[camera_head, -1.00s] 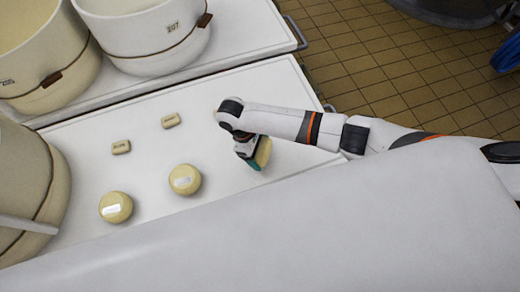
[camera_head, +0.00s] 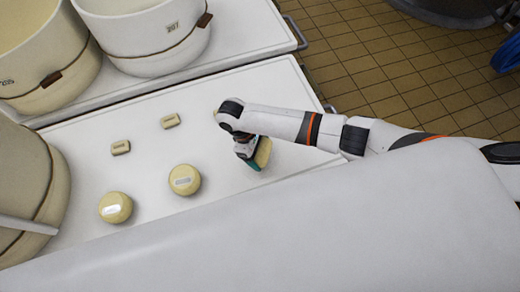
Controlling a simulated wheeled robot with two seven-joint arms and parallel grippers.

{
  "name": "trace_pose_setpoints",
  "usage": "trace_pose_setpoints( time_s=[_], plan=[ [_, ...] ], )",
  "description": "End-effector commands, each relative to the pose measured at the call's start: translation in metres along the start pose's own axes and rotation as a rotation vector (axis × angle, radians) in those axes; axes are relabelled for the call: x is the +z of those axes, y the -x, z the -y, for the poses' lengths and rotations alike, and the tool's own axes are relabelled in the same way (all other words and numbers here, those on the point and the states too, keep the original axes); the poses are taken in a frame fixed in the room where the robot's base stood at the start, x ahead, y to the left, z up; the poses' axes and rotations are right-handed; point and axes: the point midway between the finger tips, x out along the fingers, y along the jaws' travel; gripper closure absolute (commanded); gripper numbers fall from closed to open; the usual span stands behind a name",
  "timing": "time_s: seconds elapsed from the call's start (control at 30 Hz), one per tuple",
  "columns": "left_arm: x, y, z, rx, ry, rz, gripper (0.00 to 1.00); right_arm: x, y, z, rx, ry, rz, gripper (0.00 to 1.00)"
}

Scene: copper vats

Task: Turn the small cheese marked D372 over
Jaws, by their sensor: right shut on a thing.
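My right gripper (camera_head: 250,158) is shut on a small pale yellow cheese (camera_head: 263,153), which stands tilted on its edge at the right part of the white table (camera_head: 230,125). The gripper and wrist hide part of this cheese, and no label on it shows. Two other small round cheeses lie flat on the table to the left, one nearer the middle (camera_head: 185,180) and one further left (camera_head: 115,207). Each has a pale label on top, too small to read. My left gripper is not in view.
Two small labelled blocks (camera_head: 171,121) (camera_head: 121,147) lie behind the cheeses. Large cream vats stand at the back left (camera_head: 150,40) and the left edge (camera_head: 25,190). A large pale surface (camera_head: 330,235) fills the foreground.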

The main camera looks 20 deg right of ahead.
Motion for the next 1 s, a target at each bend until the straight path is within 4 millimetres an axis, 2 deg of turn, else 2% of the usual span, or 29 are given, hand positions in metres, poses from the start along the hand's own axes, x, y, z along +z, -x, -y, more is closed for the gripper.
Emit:
trace_pose_setpoints(
  time_s=[0.97,1.0],
  plan=[
    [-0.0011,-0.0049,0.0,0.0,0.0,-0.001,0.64,0.0042,-0.009,0.0,0.0,0.0,0.001,0.52],
    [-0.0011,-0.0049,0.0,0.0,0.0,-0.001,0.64,0.0042,-0.0091,0.0,0.0,0.0,0.001,0.1]
  ],
)
